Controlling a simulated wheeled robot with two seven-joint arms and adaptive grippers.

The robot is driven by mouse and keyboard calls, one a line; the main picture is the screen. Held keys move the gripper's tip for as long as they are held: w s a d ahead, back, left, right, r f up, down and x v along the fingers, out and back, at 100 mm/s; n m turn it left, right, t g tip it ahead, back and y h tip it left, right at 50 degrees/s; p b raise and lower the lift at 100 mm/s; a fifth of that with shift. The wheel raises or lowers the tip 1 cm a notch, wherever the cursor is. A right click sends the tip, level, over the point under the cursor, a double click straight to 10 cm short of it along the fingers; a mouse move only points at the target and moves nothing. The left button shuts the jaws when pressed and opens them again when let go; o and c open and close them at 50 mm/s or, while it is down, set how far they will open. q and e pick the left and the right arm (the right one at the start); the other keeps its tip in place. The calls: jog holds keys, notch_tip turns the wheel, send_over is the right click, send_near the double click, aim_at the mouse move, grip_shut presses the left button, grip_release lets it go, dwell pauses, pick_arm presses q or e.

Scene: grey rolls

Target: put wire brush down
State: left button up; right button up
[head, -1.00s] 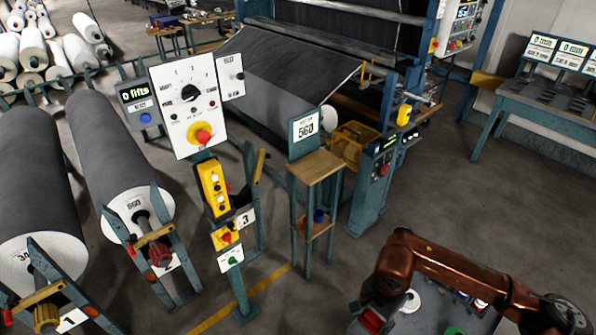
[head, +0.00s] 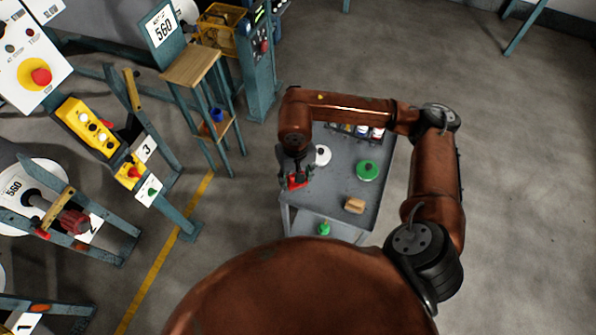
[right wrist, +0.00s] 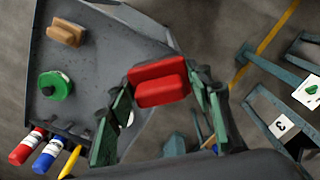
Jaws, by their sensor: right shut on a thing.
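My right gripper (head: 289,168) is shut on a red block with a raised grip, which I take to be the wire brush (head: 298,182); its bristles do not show. In the right wrist view the red wire brush (right wrist: 159,82) sits between the green fingers of the gripper (right wrist: 162,92). It is at the left edge of the grey cart top (head: 335,185); I cannot tell how high above it. My left gripper is not in view.
On the cart are a white round thing (head: 322,155), a green round thing (head: 367,170), a tan block (head: 354,205) and several marker-like bottles (head: 362,131) at the back edge. The cart top's middle is bare. A wooden-topped stand (head: 193,66) is left of the cart.

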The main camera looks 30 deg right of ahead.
jog(key=s+a+f+m+p, duration=0.1)
jog(key=s+f+m+p, duration=0.35)
jog(key=s+m, duration=0.4)
jog(key=p, duration=0.2)
send_over(308, 192)
jog(key=f, duration=0.8)
jog(key=shift+s+a+f, duration=0.1)
jog(key=shift+s+a, duration=0.25)
jog(key=shift+w+d+f, duration=0.3)
jog(key=shift+w+f, duration=0.15)
jog(key=shift+f, duration=0.2)
notch_tip(308, 192, down, 3)
jog(key=shift+f, duration=0.1)
jog(key=shift+f, duration=0.1)
jog(key=o, duration=1)
